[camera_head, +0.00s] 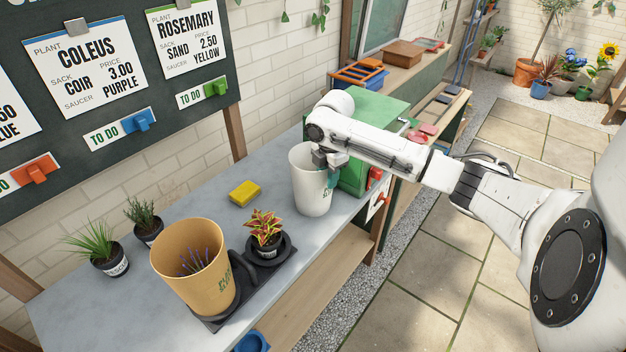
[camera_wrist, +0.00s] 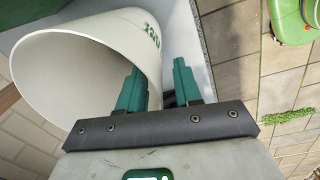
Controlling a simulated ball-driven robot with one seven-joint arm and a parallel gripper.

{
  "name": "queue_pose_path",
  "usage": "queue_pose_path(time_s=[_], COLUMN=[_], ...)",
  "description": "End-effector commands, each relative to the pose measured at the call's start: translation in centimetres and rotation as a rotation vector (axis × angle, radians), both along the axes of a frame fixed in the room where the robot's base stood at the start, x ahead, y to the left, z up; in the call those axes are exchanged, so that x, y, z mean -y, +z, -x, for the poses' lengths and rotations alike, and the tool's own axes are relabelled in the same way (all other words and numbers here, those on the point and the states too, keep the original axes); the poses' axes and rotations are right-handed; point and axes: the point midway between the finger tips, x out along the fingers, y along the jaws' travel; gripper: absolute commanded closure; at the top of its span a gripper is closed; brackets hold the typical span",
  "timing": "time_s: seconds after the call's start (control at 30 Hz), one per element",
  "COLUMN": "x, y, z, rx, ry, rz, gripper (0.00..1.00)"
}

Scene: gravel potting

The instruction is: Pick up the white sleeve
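The white sleeve (camera_head: 308,190) is a tapered, open-topped cone with green lettering. It stands upright on the grey bench, near the right end. My gripper (camera_head: 328,168) is at its upper right rim. In the wrist view the sleeve (camera_wrist: 85,38) fills the upper left, its mouth facing the camera. My gripper (camera_wrist: 160,88) shows two green fingers spread apart. The left finger overlaps the sleeve's mouth and the right finger is outside its wall, so the rim lies between them. A gap shows beside the right finger. The sleeve's base is hidden in the wrist view.
On the bench, a tan sleeve (camera_head: 190,270) stands around a purple-flowered plant on a black tray, beside a potted red-yellow plant (camera_head: 265,228). A yellow sponge-like block (camera_head: 244,193) lies left of the white sleeve. A green box (camera_head: 352,175) is close behind my gripper.

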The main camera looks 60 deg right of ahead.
Motion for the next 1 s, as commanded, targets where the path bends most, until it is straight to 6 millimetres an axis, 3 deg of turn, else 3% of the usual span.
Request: queue_pose_path(time_s=[0.13,0.5,1.0], x=[-0.02,-0.02,-0.01], y=[-0.01,0.02,0.05], z=[-0.01,-0.01,-0.01], rx=[0.000,0.000,0.000], ry=[0.000,0.000,0.000], rz=[0.000,0.000,0.000], gripper=[0.66,1.00,1.00])
